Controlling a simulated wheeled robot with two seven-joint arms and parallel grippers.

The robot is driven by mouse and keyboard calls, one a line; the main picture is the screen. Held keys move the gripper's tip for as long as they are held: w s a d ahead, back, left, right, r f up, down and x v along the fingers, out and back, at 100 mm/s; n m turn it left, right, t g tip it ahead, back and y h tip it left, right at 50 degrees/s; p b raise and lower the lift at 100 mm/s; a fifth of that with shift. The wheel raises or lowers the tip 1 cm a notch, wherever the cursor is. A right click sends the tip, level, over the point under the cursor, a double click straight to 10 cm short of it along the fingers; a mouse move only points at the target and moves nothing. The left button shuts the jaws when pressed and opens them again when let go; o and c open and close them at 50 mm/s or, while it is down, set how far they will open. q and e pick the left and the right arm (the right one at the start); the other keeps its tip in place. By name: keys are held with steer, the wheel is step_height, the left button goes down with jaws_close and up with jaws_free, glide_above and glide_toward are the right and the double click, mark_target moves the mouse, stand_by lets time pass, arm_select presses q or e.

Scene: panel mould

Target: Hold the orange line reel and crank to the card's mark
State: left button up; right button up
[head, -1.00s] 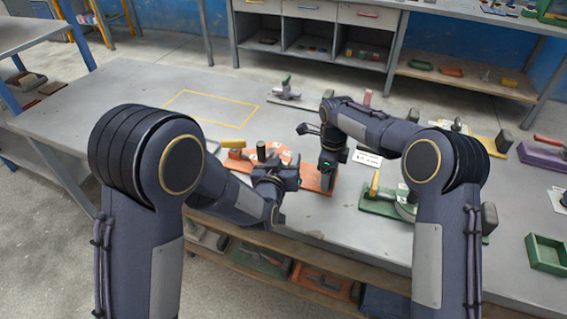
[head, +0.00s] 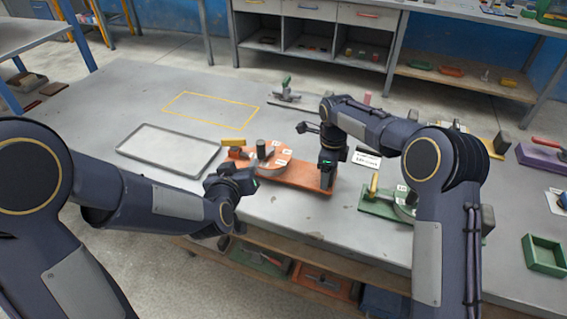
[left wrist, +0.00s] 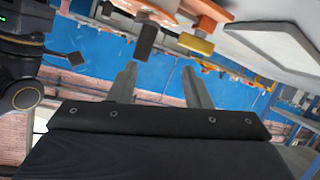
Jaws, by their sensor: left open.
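The orange line reel (head: 300,176) lies on the bench with its orange base, a pale wheel with white labels, a dark upright knob (head: 262,149) and a yellow block (head: 233,142) at its left end. A white card (head: 367,160) stands behind its right end. My right gripper (head: 327,183) points down at the right end of the base; its fingers are hidden. My left gripper (head: 243,181) is open and empty, in front of the reel's left part and apart from it. Its two fingers (left wrist: 160,80) show spread in the left wrist view, with the yellow block (left wrist: 195,43) beyond.
A grey tray (head: 140,156) lies left of the reel. A yellow outline (head: 210,95) marks free bench behind. A green reel (head: 380,205) stands right of the orange one, partly behind my right arm. A green bin (head: 545,266) is at the far right.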

steer(key=shift+a+r+p, duration=0.1)
steer(key=shift+r+p, duration=0.35)
steer(key=shift+r, duration=0.2)
steer(key=shift+r+p, duration=0.45)
steer(key=shift+p, duration=0.05)
arm_select(q)
steer(key=s+a+r+g+h, duration=0.1)
steer(key=s+a+r+g, duration=0.1)
steer(key=s, duration=0.4)
steer(key=s+a+r+g+h, duration=0.2)
steer(key=s+r, duration=0.1)
steer(key=s, duration=0.4)
steer(key=shift+s+a+r+g, duration=0.2)
steer(key=shift+a+r+g, duration=0.05)
steer(key=shift+r+g, duration=0.15)
